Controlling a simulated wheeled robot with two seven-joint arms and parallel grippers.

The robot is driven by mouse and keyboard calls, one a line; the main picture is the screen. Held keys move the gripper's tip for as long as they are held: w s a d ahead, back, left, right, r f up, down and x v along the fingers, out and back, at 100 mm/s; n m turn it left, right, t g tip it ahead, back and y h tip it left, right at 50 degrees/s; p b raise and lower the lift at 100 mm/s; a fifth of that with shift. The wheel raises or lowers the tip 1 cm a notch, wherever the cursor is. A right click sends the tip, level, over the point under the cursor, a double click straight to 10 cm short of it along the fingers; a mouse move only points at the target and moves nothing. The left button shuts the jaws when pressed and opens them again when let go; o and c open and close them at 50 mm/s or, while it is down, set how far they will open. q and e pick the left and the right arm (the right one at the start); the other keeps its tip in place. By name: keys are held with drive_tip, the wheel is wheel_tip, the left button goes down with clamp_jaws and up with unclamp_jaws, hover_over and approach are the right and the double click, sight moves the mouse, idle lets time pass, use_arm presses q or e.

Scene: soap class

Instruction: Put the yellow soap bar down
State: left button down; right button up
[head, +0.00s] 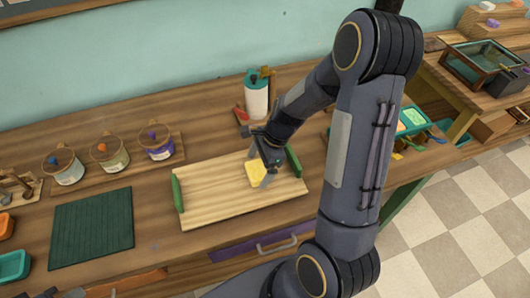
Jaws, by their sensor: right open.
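The yellow soap bar (256,174) is at the right part of the light wooden tray (210,190), which has green end handles. It appears to rest on the tray, though its underside is hard to see. My right gripper (262,176) reaches down over it, open, with its fingers close at the bar's sides. Whether a finger touches the bar cannot be made out. My left gripper is not clearly seen in this view.
A dark green ribbed mat (92,228) lies left of the tray. Several jars stand on a wooden rack (122,170) behind. A white bottle (256,98) stands behind the tray. My arm hides the bench to the right. The tray's left half is bare.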

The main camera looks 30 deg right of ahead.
drive_tip(key=s+d+r+n+t, duration=0.1)
drive_tip(key=s+d+r+n, duration=0.15)
drive_tip(key=r, duration=1.15)
drive_tip(key=s+a+r+n+t, duration=0.1)
drive_tip(key=s+a+r+n, duration=0.1)
drive_tip(key=s+n, duration=0.5)
drive_tip(key=s+a+r+n+t, duration=0.2)
drive_tip(key=s+a+n, duration=0.3)
drive_tip(key=s+n, duration=0.2)
drive_tip(key=n, duration=0.2)
drive_tip(key=shift+s+a+r+n+t, duration=0.25)
drive_tip(key=shift+a+n+t, duration=0.05)
drive_tip(key=shift+n, duration=0.05)
